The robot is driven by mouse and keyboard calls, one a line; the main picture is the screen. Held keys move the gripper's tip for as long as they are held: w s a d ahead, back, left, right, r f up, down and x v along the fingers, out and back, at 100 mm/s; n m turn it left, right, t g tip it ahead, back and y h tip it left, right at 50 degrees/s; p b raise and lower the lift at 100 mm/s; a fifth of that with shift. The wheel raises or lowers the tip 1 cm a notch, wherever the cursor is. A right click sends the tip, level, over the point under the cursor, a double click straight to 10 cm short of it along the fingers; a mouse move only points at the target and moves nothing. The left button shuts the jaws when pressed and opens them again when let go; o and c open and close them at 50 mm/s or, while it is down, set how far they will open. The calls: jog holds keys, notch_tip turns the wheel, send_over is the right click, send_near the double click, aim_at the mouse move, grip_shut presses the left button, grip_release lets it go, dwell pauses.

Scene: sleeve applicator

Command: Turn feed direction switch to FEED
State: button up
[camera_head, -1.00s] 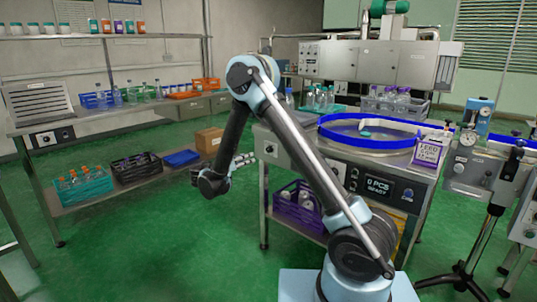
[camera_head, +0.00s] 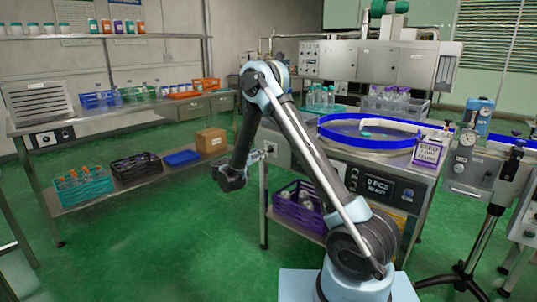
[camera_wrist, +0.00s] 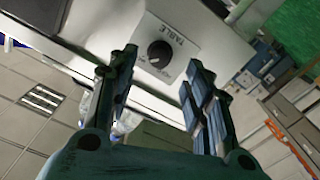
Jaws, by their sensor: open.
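A black rotary knob (camera_wrist: 160,54) sits on a light plate on a metal panel in the wrist view. The plate reads TABLE on one side; lettering on its opposite edge is too small to read. I cannot tell which way the knob points. My gripper (camera_wrist: 158,70) is open and empty, its two fingers spread either side of the knob in the picture. Contact is not visible.
The console carries a blue-rimmed round table (camera_head: 370,145), a FEED sign (camera_head: 428,151) and a display (camera_head: 380,187). A purple crate (camera_head: 298,208) stands on its lower shelf. A left bench (camera_head: 100,125) holds bottles and bins. Green floor between them is clear.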

aim_at(269, 150)
jog(key=shift+x, duration=2.6)
